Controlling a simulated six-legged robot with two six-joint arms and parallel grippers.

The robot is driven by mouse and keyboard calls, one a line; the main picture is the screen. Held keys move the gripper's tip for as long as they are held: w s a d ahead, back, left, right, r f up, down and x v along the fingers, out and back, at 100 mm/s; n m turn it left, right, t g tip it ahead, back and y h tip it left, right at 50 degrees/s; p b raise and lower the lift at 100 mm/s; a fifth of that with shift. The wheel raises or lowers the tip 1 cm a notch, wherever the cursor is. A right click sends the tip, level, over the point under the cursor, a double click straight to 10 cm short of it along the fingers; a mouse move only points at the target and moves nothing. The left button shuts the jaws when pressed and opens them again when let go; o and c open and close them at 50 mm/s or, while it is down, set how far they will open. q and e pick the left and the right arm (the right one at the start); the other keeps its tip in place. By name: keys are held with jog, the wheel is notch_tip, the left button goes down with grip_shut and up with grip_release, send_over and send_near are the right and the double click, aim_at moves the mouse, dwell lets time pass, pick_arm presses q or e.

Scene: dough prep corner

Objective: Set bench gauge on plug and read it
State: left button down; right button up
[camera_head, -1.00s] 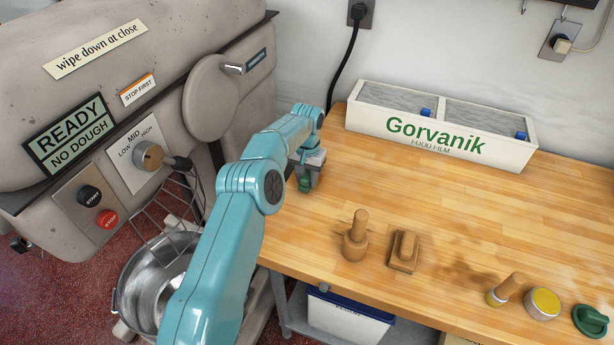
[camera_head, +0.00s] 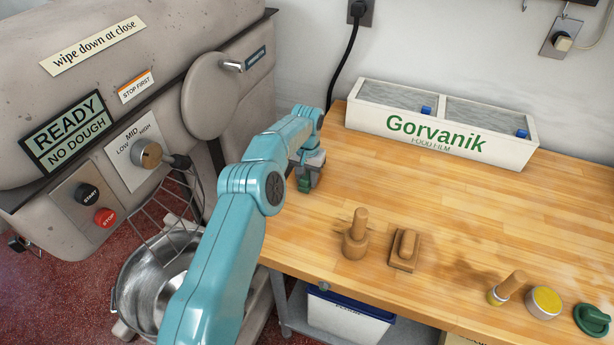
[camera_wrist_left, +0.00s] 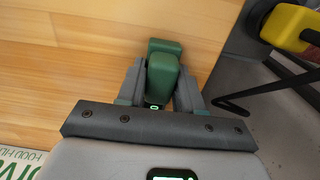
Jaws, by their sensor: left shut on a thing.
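My left gripper (camera_head: 307,180) is low over the back left part of the wooden bench, beside the mixer. It is shut on a small green block-shaped thing (camera_wrist_left: 164,72), held between both fingers in the left wrist view. A small lit green mark shows at the near end of the block. I cannot tell for sure whether this block is the gauge, or whether it touches the bench. A wooden peg-like piece with a round base (camera_head: 355,240) stands upright near the front edge. I cannot tell whether it is the plug. My right gripper is not in view.
A wooden block with a grip (camera_head: 404,250), a yellow-banded wooden piece (camera_head: 507,288), a yellow-topped round thing (camera_head: 543,302) and a green knobbed disc (camera_head: 592,320) lie along the front. A long film box (camera_head: 435,135) stands at the back. The bench middle (camera_head: 400,190) is clear.

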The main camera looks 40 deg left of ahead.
pick_arm(q)
jog(key=shift+f, duration=0.2)
jog(key=c, duration=0.7)
grip_release()
jog(key=shift+r, duration=0.1)
jog(key=shift+o, duration=0.2)
jog(key=shift+r+p, duration=1.85)
jog(key=shift+r, duration=2.15)
